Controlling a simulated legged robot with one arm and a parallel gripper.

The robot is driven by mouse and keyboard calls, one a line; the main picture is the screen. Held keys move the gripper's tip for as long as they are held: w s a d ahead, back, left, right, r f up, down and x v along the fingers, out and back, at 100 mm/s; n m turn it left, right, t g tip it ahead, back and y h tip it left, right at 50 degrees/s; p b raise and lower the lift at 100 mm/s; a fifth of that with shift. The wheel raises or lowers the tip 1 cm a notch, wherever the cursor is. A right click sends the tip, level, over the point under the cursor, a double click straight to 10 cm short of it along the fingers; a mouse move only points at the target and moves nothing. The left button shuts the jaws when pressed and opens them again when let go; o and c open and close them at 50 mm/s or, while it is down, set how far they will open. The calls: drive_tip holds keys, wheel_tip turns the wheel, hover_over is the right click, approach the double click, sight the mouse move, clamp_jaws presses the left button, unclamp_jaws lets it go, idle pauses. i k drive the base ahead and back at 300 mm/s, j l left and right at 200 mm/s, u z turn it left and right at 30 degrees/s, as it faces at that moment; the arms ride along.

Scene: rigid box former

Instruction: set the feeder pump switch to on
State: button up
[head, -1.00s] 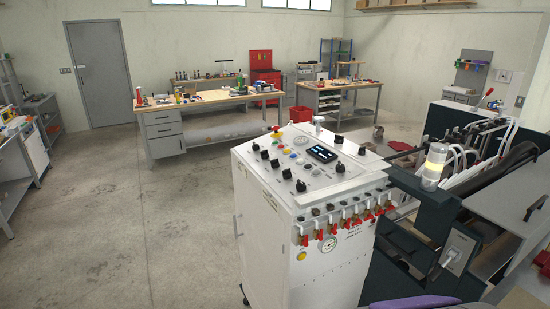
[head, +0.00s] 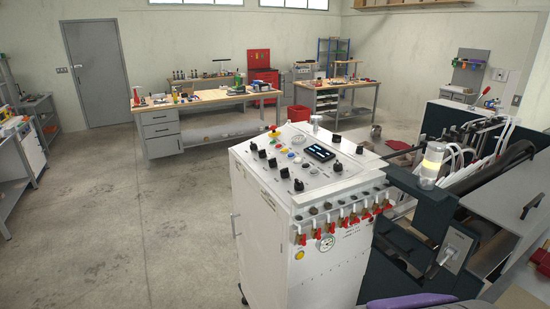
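A white control cabinet (head: 272,225) stands at the centre of the head view. Its sloped top panel (head: 318,178) carries several black rotary knobs, coloured buttons and a small dark display (head: 320,153). A black knob (head: 298,185) sits at the panel's near edge, and another (head: 337,167) is to its right. The labels are too small to read, so I cannot tell which control is the feeder pump switch or how it is set. Several red-handled valves (head: 343,224) line the cabinet's front. My gripper is not in view.
Workbenches (head: 207,103) stand behind, and a grey bench (head: 18,170) is at the left edge. The concrete floor (head: 130,225) left of the cabinet is clear. A purple object (head: 412,301) shows at the bottom edge.

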sight(262, 154)
drive_tip(key=z, duration=0.25)
drive_tip(key=i+j+z, duration=0.15)
drive_tip(key=z, duration=0.25)
drive_tip(key=j+z, duration=0.35)
drive_tip(key=i+j+z, duration=0.1)
drive_tip(key=j+z, duration=0.55)
drive_tip(key=z, duration=0.15)
